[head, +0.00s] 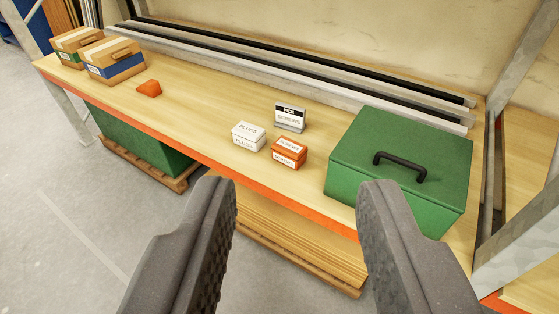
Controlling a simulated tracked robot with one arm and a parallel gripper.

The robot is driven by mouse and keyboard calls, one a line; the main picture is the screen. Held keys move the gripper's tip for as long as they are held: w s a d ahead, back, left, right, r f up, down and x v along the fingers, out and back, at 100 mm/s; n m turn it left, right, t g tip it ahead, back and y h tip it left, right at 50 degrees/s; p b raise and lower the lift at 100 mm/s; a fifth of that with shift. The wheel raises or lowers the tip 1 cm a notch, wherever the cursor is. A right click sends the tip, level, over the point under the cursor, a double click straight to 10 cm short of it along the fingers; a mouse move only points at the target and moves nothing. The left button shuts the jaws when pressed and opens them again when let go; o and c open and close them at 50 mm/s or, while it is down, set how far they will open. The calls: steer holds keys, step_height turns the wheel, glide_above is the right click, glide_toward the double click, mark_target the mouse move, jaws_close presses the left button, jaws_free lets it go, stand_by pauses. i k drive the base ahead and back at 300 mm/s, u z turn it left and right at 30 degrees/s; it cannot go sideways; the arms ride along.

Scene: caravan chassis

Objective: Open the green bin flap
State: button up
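A green bin (345,187) stands on the right part of the wooden shelf. Its green flap (440,150) lies closed on top, with a black handle (400,162) across it. My gripper (292,198) is open and empty in the foreground, its two dark ribbed fingers wide apart. The right finger overlaps the bin's lower front in the picture and hides part of it. I cannot tell whether it touches the bin. The handle is clear of both fingers.
An orange box (289,153), a white box (248,136) and a small sign (290,117) stand left of the bin. Metal rails (300,88) lie along the back. Two cartons (113,60) stand far left. A metal upright (525,215) is close on the right.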

mark_target(431, 163)
steer(key=k, duration=0.55)
steer(key=z, duration=0.65)
steer(key=i, duration=1.7)
steer(key=u, duration=0.8)
